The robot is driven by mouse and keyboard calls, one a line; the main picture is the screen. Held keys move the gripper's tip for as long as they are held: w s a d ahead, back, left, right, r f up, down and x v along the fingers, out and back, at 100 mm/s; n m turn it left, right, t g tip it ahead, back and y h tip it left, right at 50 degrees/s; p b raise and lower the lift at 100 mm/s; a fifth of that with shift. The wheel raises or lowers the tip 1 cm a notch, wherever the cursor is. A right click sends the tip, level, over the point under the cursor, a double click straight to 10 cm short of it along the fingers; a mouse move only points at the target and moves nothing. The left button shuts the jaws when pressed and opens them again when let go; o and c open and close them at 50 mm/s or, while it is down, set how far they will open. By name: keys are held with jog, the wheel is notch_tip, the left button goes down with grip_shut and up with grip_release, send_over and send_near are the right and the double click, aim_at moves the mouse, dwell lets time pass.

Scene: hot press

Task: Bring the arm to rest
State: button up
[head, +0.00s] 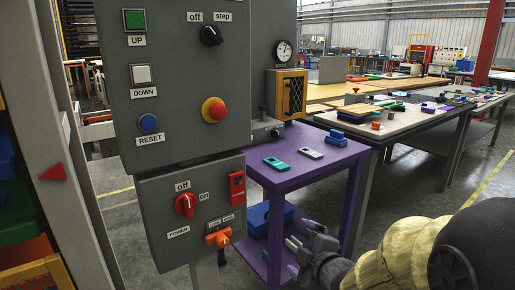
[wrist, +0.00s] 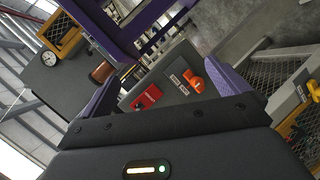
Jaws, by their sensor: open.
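My gripper (head: 300,233) is low in the head view, right of the grey control panel and in front of the purple table's lower part. In the wrist view its two purple fingers stand wide apart, with nothing held between them (wrist: 165,88). My arm comes in from the bottom right corner of the head view. The lower control box (head: 160,215) carries a red power knob (head: 186,205), a red switch (head: 237,188) and an orange handle (head: 218,237). The red switch (wrist: 146,96) and orange handle (wrist: 194,84) also show in the wrist view.
The upper panel (head: 170,100) has a green, a white and a blue button and a red stop button. A purple table (head: 310,170) holds several small parts beside it. A longer workbench (head: 400,122) stands behind. Floor is open at far right.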

jog(key=s+d+f+m+g+h+p, duration=0.1)
jog(key=s+d+f+m+g+h, duration=0.1)
jog(key=s+f+m+g, duration=0.45)
jog(key=s+d+f+m+g+h, duration=0.2)
jog(key=s+f+m+g, duration=0.15)
jog(key=s+m, duration=0.6)
notch_tip(320, 180, up, 36)
jog(key=w+p, duration=0.1)
jog(key=p, duration=3.5)
dwell(1.1)
